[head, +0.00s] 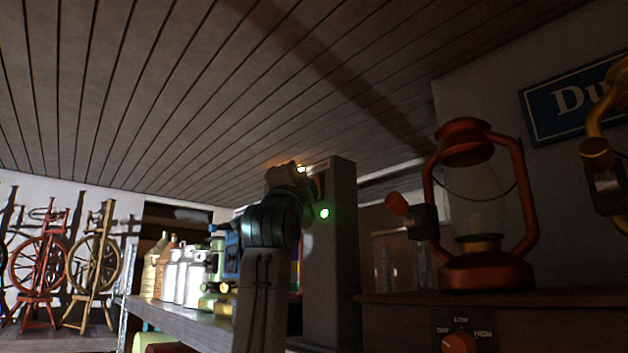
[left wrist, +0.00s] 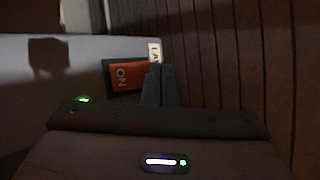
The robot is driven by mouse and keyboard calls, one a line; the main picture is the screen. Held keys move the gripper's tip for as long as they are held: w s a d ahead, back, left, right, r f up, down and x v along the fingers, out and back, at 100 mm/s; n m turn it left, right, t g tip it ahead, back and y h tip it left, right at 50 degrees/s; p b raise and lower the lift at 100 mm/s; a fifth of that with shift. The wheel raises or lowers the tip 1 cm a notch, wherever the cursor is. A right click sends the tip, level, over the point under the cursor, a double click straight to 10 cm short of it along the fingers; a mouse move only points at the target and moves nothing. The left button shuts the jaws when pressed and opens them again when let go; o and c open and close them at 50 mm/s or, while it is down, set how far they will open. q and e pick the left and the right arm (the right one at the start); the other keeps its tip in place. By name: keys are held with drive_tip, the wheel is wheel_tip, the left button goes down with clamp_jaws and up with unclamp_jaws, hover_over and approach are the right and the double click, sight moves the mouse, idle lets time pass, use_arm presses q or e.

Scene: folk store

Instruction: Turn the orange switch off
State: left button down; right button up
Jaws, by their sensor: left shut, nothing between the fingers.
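The orange switch (left wrist: 128,77) shows in the left wrist view, set in a dark frame and marked "ON". In the head view my left arm (head: 268,230) rises in front of a grey post (head: 335,265). My right gripper is in neither view.
A red lantern (head: 487,272) stands on a dark cabinet (head: 550,310) to the right, above an orange dial (head: 459,343). Pale bottles (head: 182,275) stand on a shelf (head: 185,322) at left. Spinning wheels (head: 93,262) are at far left.

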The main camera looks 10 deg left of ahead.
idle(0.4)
use_arm(q)
drive_tip(key=shift+w+d, duration=0.25)
drive_tip(key=shift+w, duration=0.1)
idle(0.3)
drive_tip(key=shift+w+d+r, duration=0.1)
drive_tip(key=shift+w+d, duration=0.1)
drive_tip(key=shift+w, duration=0.05)
idle(0.5)
drive_tip(key=shift+s+a+b, duration=0.55)
drive_tip(key=shift+s+b, duration=0.1)
